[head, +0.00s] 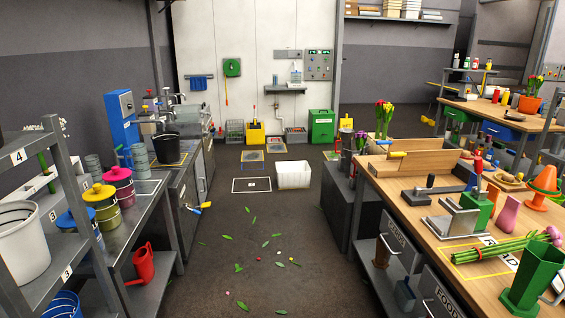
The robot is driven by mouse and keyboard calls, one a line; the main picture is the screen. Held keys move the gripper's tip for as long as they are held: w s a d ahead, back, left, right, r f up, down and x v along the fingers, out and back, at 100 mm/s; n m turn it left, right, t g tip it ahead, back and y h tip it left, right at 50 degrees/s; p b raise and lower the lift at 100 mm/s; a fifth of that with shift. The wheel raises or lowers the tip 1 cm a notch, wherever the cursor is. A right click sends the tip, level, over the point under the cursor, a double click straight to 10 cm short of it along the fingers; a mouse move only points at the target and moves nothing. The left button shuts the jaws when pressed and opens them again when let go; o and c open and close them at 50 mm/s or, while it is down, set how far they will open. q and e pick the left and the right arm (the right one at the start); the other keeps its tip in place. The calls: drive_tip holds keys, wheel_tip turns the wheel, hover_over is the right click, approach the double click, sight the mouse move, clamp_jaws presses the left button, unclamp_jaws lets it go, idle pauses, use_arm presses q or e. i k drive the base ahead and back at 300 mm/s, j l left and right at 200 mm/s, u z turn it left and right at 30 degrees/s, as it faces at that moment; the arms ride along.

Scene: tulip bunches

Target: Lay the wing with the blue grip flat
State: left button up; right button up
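A pale wooden folding board (415,159) stands on the back left part of the right-hand wooden bench (412,216). Its near panel is tilted up and has a yellow grip (397,154) at its upper left. A second panel (435,146) rises behind it. A small bluish spot near the board's back left corner may be the blue grip, but it is too small to be sure. Neither of my grippers shows in the head view.
The bench also holds a grey metal stand (452,219), a green vase (534,276), pink tulips (508,247) and an orange cone (543,180). A white bin (293,175) stands on the floor.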

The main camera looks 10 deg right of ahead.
sight(411, 144)
drive_tip(key=i+z, duration=0.15)
drive_tip(key=i, duration=0.6)
drive_tip(key=i+z, duration=0.2)
drive_tip(key=i, duration=0.55)
drive_tip(key=i+j+z, duration=0.15)
drive_tip(key=i, duration=0.6)
drive_tip(key=j, duration=0.1)
